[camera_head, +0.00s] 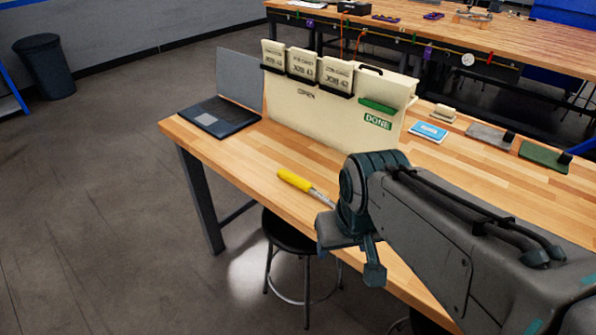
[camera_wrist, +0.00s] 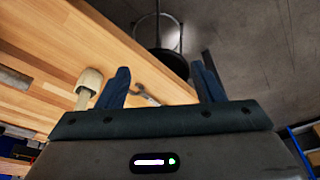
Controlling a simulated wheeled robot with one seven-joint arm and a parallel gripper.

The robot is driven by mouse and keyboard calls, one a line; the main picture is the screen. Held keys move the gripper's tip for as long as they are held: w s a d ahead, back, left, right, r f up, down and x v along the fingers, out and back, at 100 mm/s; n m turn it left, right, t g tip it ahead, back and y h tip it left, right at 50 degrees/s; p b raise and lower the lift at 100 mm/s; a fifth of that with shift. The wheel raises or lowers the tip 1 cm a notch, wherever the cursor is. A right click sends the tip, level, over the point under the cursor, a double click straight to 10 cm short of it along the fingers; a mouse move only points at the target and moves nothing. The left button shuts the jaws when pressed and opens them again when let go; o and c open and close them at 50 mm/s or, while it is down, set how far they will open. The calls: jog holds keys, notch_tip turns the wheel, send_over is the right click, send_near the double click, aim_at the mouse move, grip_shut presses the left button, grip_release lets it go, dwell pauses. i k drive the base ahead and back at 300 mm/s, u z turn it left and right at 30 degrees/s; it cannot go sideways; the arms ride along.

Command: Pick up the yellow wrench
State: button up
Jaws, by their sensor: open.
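A tool with a yellow handle and a grey metal shaft, seemingly the yellow wrench (camera_head: 295,180), lies on the wooden table near its front edge in the head view. My arm covers the far end of its shaft. My gripper (camera_wrist: 160,68) is open and empty, with its two dark fingers apart; in the head view it hangs right of the yellow handle, near the table edge. In the wrist view a grey metal wrench (camera_wrist: 146,95) lies on the table beyond and between the fingers; no yellow shows on it, and its lower part is hidden.
A pale tool (camera_wrist: 88,82) lies left of the fingers in the wrist view. A cream job-card board (camera_head: 310,110) and a laptop (camera_head: 218,115) stand behind the yellow handle. A black stool (camera_head: 290,232) stands at the table's front edge. Bare tabletop surrounds the handle.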

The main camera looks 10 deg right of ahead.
aim_at(303, 185)
jog(key=u, duration=1.55)
jog(key=i, duration=2.7)
jog(key=z, duration=3.95)
jog(key=i, duration=0.5)
